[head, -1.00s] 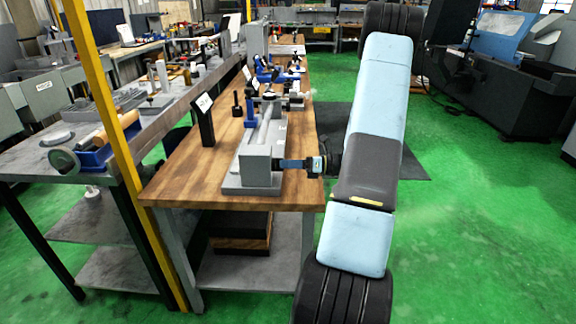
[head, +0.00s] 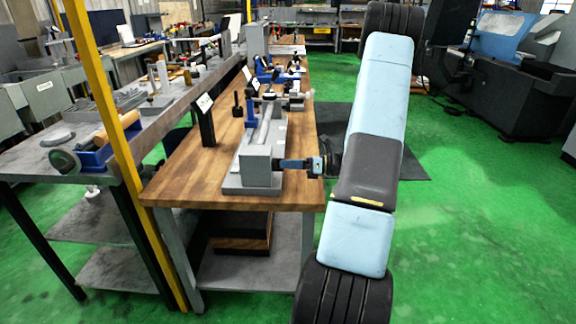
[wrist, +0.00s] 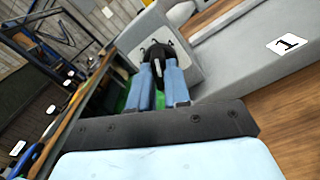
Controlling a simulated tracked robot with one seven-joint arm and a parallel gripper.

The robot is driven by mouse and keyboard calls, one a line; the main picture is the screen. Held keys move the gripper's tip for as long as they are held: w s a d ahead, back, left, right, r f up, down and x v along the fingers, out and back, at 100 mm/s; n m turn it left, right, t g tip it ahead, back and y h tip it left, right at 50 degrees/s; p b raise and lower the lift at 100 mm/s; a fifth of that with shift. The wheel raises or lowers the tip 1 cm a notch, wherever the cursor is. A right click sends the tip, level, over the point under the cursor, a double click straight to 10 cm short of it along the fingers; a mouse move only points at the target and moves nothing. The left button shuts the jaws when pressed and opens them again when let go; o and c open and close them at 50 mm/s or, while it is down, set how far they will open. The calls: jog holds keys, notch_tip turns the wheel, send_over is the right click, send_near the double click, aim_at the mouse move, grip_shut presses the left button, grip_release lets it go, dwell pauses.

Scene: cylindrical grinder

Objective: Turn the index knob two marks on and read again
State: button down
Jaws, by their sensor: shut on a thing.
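A grey block-shaped machine (head: 257,163) on a grey base plate sits at the near end of the wooden bench. My gripper (head: 283,163) reaches it from the right and touches its right side. In the wrist view, my gripper's two blue fingers (wrist: 165,82) are shut on a dark knob (wrist: 155,52) on a light square face (wrist: 172,40) of the machine. Short dark marks lie around the knob, but they are too small to read. The fingers partly hide the knob, and the head view does not show it clearly.
A yellow pole (head: 112,110) stands at left. Green floor (head: 480,220) is clear at right.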

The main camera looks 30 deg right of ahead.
jog(key=shift+d+n, duration=0.1)
jog(key=shift+n, duration=0.3)
jog(key=c, duration=1.4)
grip_release()
jog(key=shift+w+f, duration=0.1)
jog(key=o, duration=0.3)
jog(key=v, duration=1.3)
jog(key=shift+s+d, duration=0.3)
